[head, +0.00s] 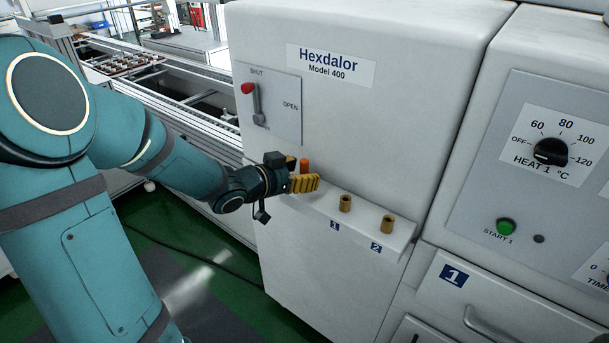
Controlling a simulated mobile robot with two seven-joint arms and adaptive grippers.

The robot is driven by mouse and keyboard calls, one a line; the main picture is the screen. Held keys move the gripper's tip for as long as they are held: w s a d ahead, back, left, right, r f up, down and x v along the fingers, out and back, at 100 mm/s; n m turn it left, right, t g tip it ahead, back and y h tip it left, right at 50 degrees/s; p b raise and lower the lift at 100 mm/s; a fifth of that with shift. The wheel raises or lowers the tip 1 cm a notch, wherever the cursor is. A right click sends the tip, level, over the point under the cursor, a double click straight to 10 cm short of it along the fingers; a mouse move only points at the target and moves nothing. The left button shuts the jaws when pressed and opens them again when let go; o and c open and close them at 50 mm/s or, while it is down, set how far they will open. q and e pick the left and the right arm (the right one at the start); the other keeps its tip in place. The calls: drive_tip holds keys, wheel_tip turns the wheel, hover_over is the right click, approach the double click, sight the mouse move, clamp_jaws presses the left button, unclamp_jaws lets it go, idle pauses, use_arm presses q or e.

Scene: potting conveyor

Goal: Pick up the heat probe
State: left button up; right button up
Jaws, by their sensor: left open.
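A short orange-red upright piece (305,165), which looks like the heat probe, shows at the left end of the white ledge on the Hexdalor machine. Its lower part is hidden behind my near finger. My left gripper (300,174) reaches in from the left with its yellow ribbed fingers at the orange piece, one in front and one partly seen behind. The fingers are open, and I cannot tell whether they touch it. My right gripper is not in view.
The ledge (356,222) also holds two brass cylinders, one above label 1 (345,203) and one above label 2 (388,224). The machine's wall (390,130) rises behind, with a red-knobbed lever (248,89). A dial panel (550,150) is at right, a conveyor (190,100) at back left.

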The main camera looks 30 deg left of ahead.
sight(304, 160)
use_arm(q)
drive_tip(key=shift+w+d+f, duration=0.15)
drive_tip(key=shift+w+d, duration=0.05)
drive_tip(key=shift+w, duration=0.35)
clamp_jaws()
wheel_tip(304, 160, up, 9)
drive_tip(key=p, duration=0.4)
drive_tip(key=shift+r, duration=0.6)
